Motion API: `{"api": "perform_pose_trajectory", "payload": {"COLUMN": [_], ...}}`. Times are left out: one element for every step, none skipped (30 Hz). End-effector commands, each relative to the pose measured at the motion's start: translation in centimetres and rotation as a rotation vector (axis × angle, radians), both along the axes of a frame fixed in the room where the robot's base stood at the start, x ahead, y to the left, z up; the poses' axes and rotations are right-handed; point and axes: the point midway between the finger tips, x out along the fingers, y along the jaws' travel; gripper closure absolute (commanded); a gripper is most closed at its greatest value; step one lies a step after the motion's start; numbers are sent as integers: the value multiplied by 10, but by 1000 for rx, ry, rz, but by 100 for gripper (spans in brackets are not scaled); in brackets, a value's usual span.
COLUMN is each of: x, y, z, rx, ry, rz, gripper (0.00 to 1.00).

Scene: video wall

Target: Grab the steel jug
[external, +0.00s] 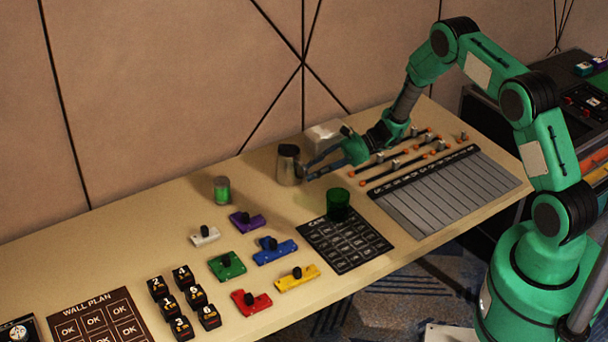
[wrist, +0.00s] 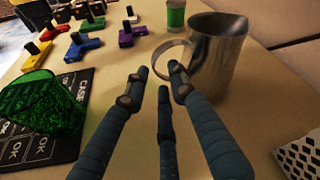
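The steel jug (external: 287,166) stands upright on the table near the wall in the external view. In the wrist view the jug (wrist: 222,60) is at upper right, its ring handle turned toward my fingertips. My gripper (external: 309,170) is just to the right of the jug in the external view. In the wrist view my gripper (wrist: 158,80) has its fingers apart with nothing held between them. The fingertips are close to the handle; I cannot tell whether one touches it.
A white perforated box (external: 324,134) stands behind my gripper. Several coloured blocks (external: 227,266) lie to the left.

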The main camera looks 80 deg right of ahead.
Motion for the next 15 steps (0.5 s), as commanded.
{"api": "perform_pose_trajectory", "payload": {"x": [5, 7, 11, 14, 17, 19, 21, 23, 24, 25, 26, 26, 26, 26, 26], "y": [5, 7, 10, 12, 14, 15, 16, 17, 18, 19, 19, 19, 19, 19, 19], "z": [-4, -6, -7, -8, -9, -10, -11, -11, -12, -12, -12, -12, -12, -12, -12], "rx": [0, 0, 0, 0, 0, 0, 0, 0, 0, -1, -1, -1, -1, -1, -1], "ry": [1, 1, 1, 0, 0, 0, 1, 1, 1, 1, 1, 1, 1, 1, 1], "rz": [2, 2, 2, 1, 1, 1, 1, 1, 1, 0, 0, 0, -1, -1, -1], "gripper": [75, 75, 75, 75, 75, 75, 75, 75, 75, 75, 75, 75, 75, 75, 75]}}
